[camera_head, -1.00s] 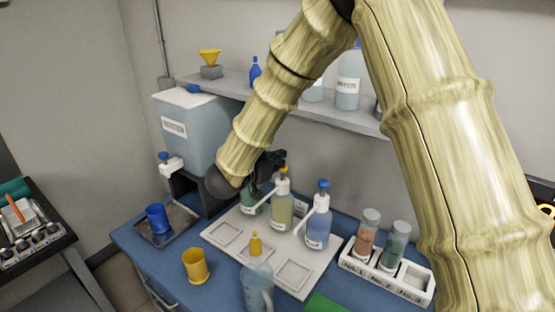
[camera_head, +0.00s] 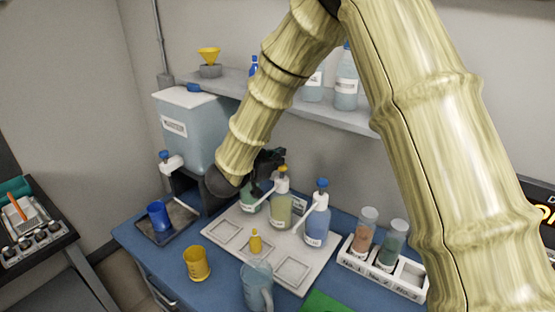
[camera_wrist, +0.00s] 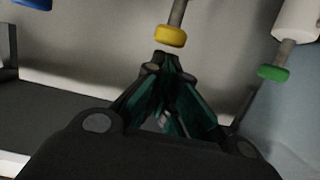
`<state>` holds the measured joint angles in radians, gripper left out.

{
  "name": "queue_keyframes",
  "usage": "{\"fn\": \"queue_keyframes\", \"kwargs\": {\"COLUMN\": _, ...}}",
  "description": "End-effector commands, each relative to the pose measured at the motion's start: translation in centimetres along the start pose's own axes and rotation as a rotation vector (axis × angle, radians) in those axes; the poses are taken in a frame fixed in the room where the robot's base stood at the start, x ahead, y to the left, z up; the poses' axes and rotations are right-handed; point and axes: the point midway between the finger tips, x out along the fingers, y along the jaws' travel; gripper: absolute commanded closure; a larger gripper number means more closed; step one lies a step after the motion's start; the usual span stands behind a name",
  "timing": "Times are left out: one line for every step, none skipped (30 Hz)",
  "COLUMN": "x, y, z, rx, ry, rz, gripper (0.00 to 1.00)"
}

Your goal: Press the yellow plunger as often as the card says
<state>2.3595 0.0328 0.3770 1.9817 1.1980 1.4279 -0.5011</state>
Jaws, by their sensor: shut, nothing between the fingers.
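The yellow plunger (camera_head: 283,168) tops the middle pump bottle (camera_head: 279,208), which holds yellowish liquid. In the wrist view its yellow cap (camera_wrist: 171,36) appears just beyond my fingertips, with a small apparent gap; contact cannot be told. My gripper (camera_head: 270,160) is shut and empty, close to the left of the yellow cap in the head view. Its closed fingers also show in the wrist view (camera_wrist: 160,62). The green plunger (camera_wrist: 273,73) and the blue plunger (camera_head: 322,184) stand on either side. My gripper partly hides the green bottle (camera_head: 251,202). I see no readable card with a count.
The bottles stand on a pale tray (camera_head: 216,236) on the blue bench. A vial rack (camera_head: 410,283) is right. A shelf (camera_head: 340,117) runs behind.

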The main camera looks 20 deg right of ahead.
Motion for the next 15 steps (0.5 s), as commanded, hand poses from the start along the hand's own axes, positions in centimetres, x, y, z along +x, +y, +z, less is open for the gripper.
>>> {"fn": "queue_keyframes", "kwargs": {"x": -0.2, "y": 0.0, "z": -0.8, "rx": 0.000, "ry": 0.000, "rz": 0.000, "gripper": 1.00}}
{"fn": "queue_keyframes", "kwargs": {"x": -0.3, "y": 0.0, "z": -1.1, "rx": 0.000, "ry": 0.001, "rz": 0.000, "gripper": 1.00}}
{"fn": "queue_keyframes", "kwargs": {"x": -0.4, "y": 0.0, "z": -1.4, "rx": 0.000, "ry": 0.001, "rz": 0.000, "gripper": 1.00}}
{"fn": "queue_keyframes", "kwargs": {"x": -0.6, "y": 0.0, "z": -1.1, "rx": 0.000, "ry": 0.001, "rz": -0.001, "gripper": 1.00}}
{"fn": "queue_keyframes", "kwargs": {"x": -1.1, "y": 0.0, "z": -0.8, "rx": 0.000, "ry": 0.000, "rz": -0.002, "gripper": 1.00}}
{"fn": "queue_keyframes", "kwargs": {"x": -1.6, "y": 0.0, "z": -0.7, "rx": -0.001, "ry": 0.001, "rz": -0.002, "gripper": 1.00}}
{"fn": "queue_keyframes", "kwargs": {"x": -2.1, "y": 0.0, "z": -0.8, "rx": -0.001, "ry": 0.001, "rz": -0.003, "gripper": 1.00}}
{"fn": "queue_keyframes", "kwargs": {"x": -2.5, "y": 0.0, "z": -0.8, "rx": -0.001, "ry": 0.001, "rz": -0.003, "gripper": 1.00}}
{"fn": "queue_keyframes", "kwargs": {"x": -3.1, "y": 0.0, "z": -0.8, "rx": 0.000, "ry": 0.001, "rz": -0.003, "gripper": 1.00}}
{"fn": "queue_keyframes", "kwargs": {"x": -3.5, "y": -0.1, "z": -0.8, "rx": 0.000, "ry": 0.001, "rz": -0.003, "gripper": 1.00}}
{"fn": "queue_keyframes", "kwargs": {"x": -4.0, "y": -0.1, "z": -0.8, "rx": 0.000, "ry": 0.001, "rz": -0.003, "gripper": 1.00}}
{"fn": "queue_keyframes", "kwargs": {"x": -4.6, "y": 0.0, "z": -0.8, "rx": 0.000, "ry": 0.001, "rz": -0.002, "gripper": 1.00}}
{"fn": "queue_keyframes", "kwargs": {"x": -5.2, "y": 0.0, "z": -0.8, "rx": 0.000, "ry": 0.002, "rz": -0.002, "gripper": 1.00}}
{"fn": "queue_keyframes", "kwargs": {"x": -5.7, "y": 0.0, "z": -0.8, "rx": 0.000, "ry": 0.002, "rz": -0.003, "gripper": 1.00}}
{"fn": "queue_keyframes", "kwargs": {"x": -6.3, "y": 0.0, "z": -0.8, "rx": 0.000, "ry": 0.002, "rz": -0.003, "gripper": 1.00}}
